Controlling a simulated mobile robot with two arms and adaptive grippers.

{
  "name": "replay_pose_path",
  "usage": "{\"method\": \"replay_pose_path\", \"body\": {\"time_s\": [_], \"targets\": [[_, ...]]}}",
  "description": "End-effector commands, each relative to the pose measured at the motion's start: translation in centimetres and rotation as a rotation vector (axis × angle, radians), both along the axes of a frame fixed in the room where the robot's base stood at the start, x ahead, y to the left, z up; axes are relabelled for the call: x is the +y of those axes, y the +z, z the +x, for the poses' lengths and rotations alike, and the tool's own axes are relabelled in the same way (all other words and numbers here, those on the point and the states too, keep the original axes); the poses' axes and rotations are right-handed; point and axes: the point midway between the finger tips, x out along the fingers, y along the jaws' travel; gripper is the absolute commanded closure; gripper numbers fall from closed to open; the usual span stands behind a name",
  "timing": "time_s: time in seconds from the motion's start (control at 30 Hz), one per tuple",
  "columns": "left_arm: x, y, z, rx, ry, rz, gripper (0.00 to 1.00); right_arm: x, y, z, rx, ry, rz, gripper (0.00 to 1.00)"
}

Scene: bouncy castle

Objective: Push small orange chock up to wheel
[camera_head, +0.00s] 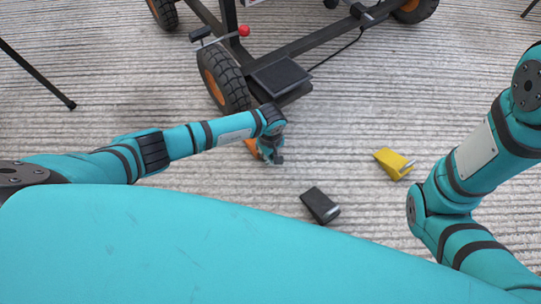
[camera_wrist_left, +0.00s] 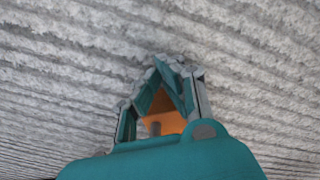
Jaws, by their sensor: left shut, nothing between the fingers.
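The orange chock (camera_head: 251,146) lies on the ground just in front of the black tyre with the orange hub (camera_head: 224,80), mostly hidden behind my left gripper in the head view. My left gripper (camera_head: 272,159) is shut with nothing in it, low over the ground at the chock's near right side. In the left wrist view the orange chock (camera_wrist_left: 163,120) shows between and behind the finger links of the gripper (camera_wrist_left: 168,68). Whether the gripper touches the chock, and whether the chock touches the wheel, I cannot tell. My right gripper is out of view.
A black chock (camera_head: 320,205) and a yellow chock (camera_head: 394,163) lie on the ribbed ground to the right. The wheel belongs to a dark-framed cart (camera_head: 325,40) with a black box (camera_head: 280,77) beside the wheel. A thin dark leg (camera_head: 40,77) stands at far left.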

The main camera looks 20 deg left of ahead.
Motion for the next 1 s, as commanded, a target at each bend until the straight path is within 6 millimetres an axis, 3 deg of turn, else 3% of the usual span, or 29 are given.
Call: {"method": "replay_pose_path", "body": {"time_s": [0.43, 1.0], "targets": [[5.1, -0.2, 3.9, -0.002, 0.001, 0.003, 1.0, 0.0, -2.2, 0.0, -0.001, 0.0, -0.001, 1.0], [4.8, 0.1, 3.6, 0.0, 0.002, 0.001, 1.0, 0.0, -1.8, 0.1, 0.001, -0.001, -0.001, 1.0]]}}
